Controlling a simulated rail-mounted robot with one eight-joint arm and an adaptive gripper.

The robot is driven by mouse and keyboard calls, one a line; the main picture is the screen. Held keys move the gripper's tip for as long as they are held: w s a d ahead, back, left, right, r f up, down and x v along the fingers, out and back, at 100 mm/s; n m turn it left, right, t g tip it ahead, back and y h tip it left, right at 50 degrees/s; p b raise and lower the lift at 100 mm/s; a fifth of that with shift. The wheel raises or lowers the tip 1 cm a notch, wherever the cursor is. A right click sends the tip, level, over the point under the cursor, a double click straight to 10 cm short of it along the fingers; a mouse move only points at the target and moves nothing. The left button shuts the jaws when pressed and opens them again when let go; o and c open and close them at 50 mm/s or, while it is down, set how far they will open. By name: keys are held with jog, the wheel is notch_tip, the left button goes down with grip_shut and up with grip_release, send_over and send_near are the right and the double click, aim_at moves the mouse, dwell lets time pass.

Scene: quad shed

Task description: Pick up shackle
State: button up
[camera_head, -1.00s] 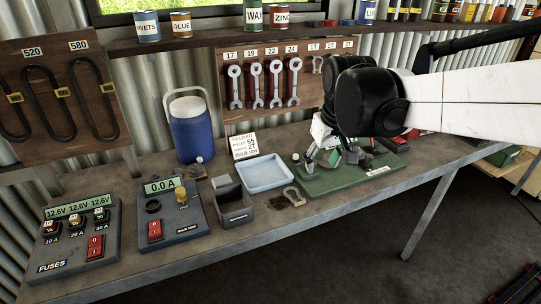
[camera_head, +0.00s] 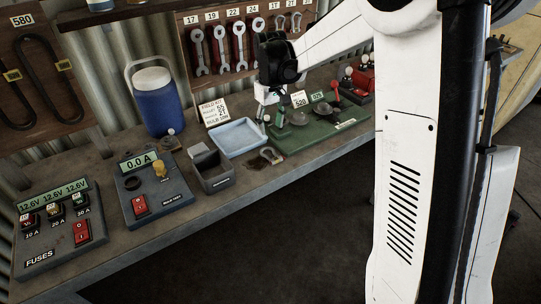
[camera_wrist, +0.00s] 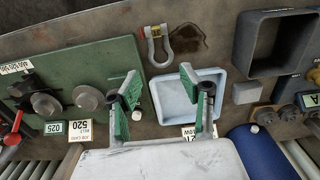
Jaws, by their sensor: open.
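A grey shackle (camera_head: 271,155) lies on the bench just in front of the blue tray's right corner, beside a dark stain. In the wrist view the shackle (camera_wrist: 158,47) is a U-shaped bow with a red-marked pin end, beyond my fingertips. My gripper (camera_head: 270,114) is over the left back part of the green board, behind the shackle and apart from it. In the wrist view my gripper (camera_wrist: 160,78) has its two green-padded fingers spread wide, with nothing between them but bench and tray edge.
The blue tray (camera_head: 240,138) and a grey open bin (camera_head: 216,182) stand left of the shackle. The green board (camera_head: 318,134) with round metal parts lies to its right. A blue jug (camera_head: 158,103) stands behind. More shackles (camera_head: 296,22) hang on the back board.

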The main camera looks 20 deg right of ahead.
send_over(272, 158)
jog(key=f, duration=0.6)
jog(key=shift+w+a+f, duration=0.15)
jog(key=shift+a+f, duration=0.05)
jog(key=shift+f, duration=0.05)
jog(key=shift+s+d+f+p, duration=0.1)
jog(key=shift+s+f+p, duration=0.1)
jog(key=shift+f, duration=1.2)
jog(key=shift+s+d+f+p, duration=0.1)
jog(key=shift+f+p, duration=0.1)
jog(key=shift+f, duration=1.2)
jog(key=c, duration=0.9)
jog(key=shift+r, duration=0.15)
